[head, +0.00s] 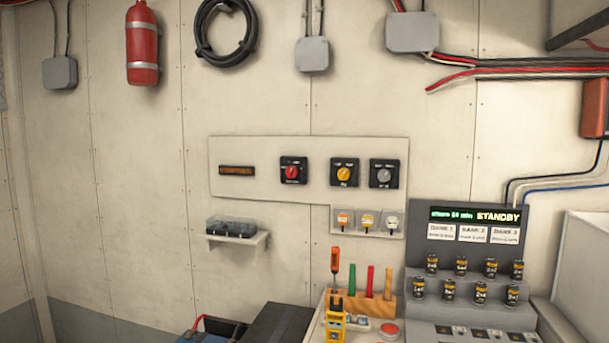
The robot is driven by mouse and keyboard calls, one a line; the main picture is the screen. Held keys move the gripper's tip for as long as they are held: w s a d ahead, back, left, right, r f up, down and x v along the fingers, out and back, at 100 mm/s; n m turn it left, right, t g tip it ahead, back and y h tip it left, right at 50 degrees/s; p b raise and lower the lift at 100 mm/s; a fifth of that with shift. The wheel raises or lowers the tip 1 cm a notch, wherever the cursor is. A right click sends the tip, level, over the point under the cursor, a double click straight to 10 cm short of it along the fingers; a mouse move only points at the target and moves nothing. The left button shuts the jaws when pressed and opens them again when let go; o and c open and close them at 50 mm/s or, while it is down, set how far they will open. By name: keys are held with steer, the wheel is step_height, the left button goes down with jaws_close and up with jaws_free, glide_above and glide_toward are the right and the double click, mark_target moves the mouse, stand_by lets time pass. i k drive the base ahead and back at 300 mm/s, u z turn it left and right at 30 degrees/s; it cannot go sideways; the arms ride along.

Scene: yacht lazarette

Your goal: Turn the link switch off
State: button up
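Three rotary switches sit on a pale panel (262,181) on the wall. One has a red knob (292,171), one a yellow knob (344,174) and one a grey knob (384,175), each on a black square plate. Their labels are too small to read, so I cannot tell which is the link switch or how each is set. My gripper is not in view.
A small shelf (238,239) holds a dark clear-topped box. Below right are a wooden tool rack (360,304), a yellow tool (334,318), a red button (389,331) and a grey console (470,255) reading STANDBY with several batteries. The wall before the switches looks unobstructed.

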mark_target(344, 173)
steer(key=u, duration=1.45)
steer(key=i, duration=2.15)
steer(key=z, duration=2.2)
